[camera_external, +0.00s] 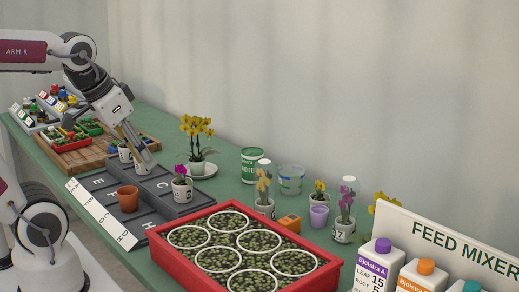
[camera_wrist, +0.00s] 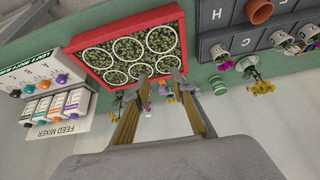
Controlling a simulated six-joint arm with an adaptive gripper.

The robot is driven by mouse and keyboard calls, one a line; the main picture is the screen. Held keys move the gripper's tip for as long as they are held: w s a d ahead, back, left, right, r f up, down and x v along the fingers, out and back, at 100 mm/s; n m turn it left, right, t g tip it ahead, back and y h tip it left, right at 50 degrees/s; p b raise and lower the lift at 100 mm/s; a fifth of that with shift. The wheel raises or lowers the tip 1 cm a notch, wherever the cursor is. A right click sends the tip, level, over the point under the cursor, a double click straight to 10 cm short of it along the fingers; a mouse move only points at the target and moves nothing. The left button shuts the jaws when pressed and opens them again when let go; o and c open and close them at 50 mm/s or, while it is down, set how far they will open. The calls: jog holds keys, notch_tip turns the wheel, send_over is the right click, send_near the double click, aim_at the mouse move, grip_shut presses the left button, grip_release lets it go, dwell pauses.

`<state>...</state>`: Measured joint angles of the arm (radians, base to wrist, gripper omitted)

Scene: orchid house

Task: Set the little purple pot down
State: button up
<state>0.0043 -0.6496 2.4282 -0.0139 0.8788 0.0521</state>
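The red tray (camera_external: 155,245) of ringed moss fills the front middle. A terracotta pot (camera_external: 128,199) and a magenta-flowered pot (camera_external: 182,190) stand on the grey tray. Tall flowered pots flank the purple pot. Feed mixer bottles (camera_external: 416,277) stand at right.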

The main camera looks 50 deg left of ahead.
jog(key=w+d+r+m, duration=0.1)
jog(key=w+d+m, duration=0.1)
jog(key=w, duration=1.1)
jog(key=m+g+h, duration=0.1)
jog(key=m+h, duration=0.1)
jog(key=m, duration=0.3)
send_over(322, 220)
jog(key=s+a, duration=0.2)
jog(key=s, duration=0.2)
notch_tip(322, 220, down, 21)
jog(key=shift+d, duration=0.1)
jog(key=shift+a+x, duration=0.2)
jog(key=shift+x, duration=3.6)
